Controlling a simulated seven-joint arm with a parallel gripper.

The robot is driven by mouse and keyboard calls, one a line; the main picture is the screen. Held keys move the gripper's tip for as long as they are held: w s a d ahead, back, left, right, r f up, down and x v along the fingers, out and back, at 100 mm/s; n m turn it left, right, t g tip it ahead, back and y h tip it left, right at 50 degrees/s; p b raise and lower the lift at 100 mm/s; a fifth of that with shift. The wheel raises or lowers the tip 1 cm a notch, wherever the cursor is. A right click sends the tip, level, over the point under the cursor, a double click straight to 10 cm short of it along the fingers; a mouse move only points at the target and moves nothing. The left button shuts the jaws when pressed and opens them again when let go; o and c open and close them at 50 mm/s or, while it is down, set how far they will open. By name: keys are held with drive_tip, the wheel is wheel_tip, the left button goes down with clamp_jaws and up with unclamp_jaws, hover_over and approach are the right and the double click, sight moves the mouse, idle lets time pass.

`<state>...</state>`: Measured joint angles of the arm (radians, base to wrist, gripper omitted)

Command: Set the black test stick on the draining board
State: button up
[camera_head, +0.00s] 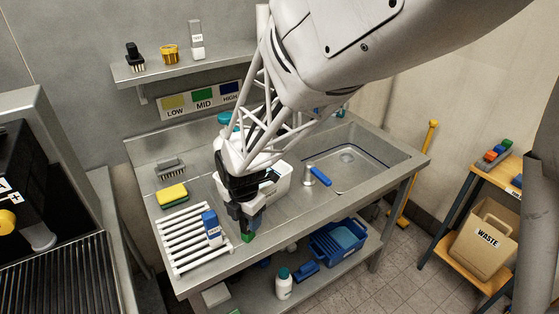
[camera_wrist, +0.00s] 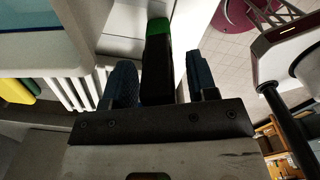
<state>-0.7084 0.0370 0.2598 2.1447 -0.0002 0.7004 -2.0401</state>
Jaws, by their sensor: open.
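The black test stick (camera_wrist: 157,78) has a green end and lies between my gripper's two fingers in the wrist view. Narrow gaps show on both sides of it. My gripper (camera_head: 247,218) is open, low over the steel counter's front edge, just right of the draining board. The stick's green end (camera_head: 249,237) shows below the fingers in the head view; most of the stick is hidden there. The white slatted draining board (camera_head: 183,240) is at the counter's front left; its slats (camera_wrist: 78,92) also show in the wrist view. I cannot tell whether the stick touches the counter.
A blue-and-white block (camera_head: 211,226) stands on the draining board's right side, close to my gripper. A yellow-and-green sponge (camera_head: 172,195) and a grey brush (camera_head: 170,167) lie behind the board. A white tub (camera_head: 279,182) and a blue-handled tool (camera_head: 319,177) are to the right, before the sink (camera_head: 345,160).

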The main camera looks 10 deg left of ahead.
wheel_tip(320, 180, up, 12)
drive_tip(key=shift+r, duration=0.1)
idle(0.5)
idle(0.5)
drive_tip(key=s+d+r+m+t, duration=0.1)
drive_tip(key=s+d+r+m, duration=0.15)
drive_tip(key=d+m, duration=0.75)
drive_tip(key=s+d+r+m, duration=0.1)
drive_tip(key=d+r+m, duration=0.4)
drive_tip(key=d, duration=0.9)
drive_tip(key=s+d+m+t, duration=0.1)
drive_tip(key=s+d+m, duration=1.1)
drive_tip(key=d+m, duration=0.3)
drive_tip(key=shift+s+d+f+m+t, duration=0.2)
drive_tip(key=shift+f+m+t, duration=0.1)
drive_tip(key=shift+m, duration=0.5)
